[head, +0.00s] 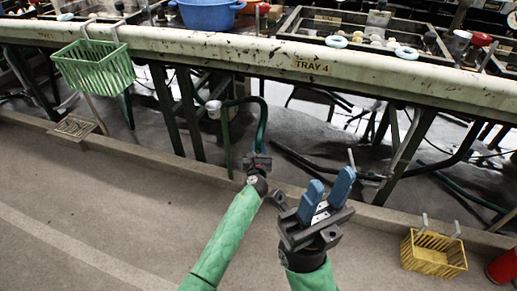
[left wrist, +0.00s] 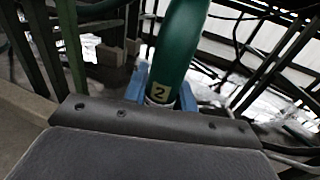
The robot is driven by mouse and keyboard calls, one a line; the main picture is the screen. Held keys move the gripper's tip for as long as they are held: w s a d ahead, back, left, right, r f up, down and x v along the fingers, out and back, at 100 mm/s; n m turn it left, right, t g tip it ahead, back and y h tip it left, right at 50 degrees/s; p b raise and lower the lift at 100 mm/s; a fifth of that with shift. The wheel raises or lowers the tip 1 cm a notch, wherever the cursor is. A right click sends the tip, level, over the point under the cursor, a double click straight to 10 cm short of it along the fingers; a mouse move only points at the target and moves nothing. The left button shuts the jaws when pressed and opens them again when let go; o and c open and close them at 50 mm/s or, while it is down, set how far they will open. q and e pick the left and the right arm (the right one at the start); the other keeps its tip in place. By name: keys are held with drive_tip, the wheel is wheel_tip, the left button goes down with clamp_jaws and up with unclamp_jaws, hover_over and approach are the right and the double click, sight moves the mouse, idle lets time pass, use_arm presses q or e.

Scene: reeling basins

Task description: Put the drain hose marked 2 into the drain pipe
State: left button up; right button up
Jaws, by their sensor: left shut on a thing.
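The dark green drain hose (left wrist: 180,45) with a label "2" (left wrist: 160,94) fills the upper middle of the left wrist view. It stands between the blue fingers of my left gripper (left wrist: 160,98), which is shut on it just below the label. In the head view the hose (head: 262,118) arches up from my left gripper (head: 258,160) and bends over to the left. A short white cylinder (head: 213,109), perhaps the drain pipe, stands left of the arch; its opening is not clear. My right gripper (head: 327,192) is open and empty, its blue fingers apart.
The long bench rail (head: 200,45) marked "TRAY 4" crosses above, with dark legs (head: 412,140) below. A green basket (head: 95,68) hangs at left. A yellow basket (head: 433,253) and a red object (head: 503,268) are at lower right.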

use_arm(q)
drive_tip(key=shift+f, duration=0.3)
drive_tip(key=o, duration=0.9)
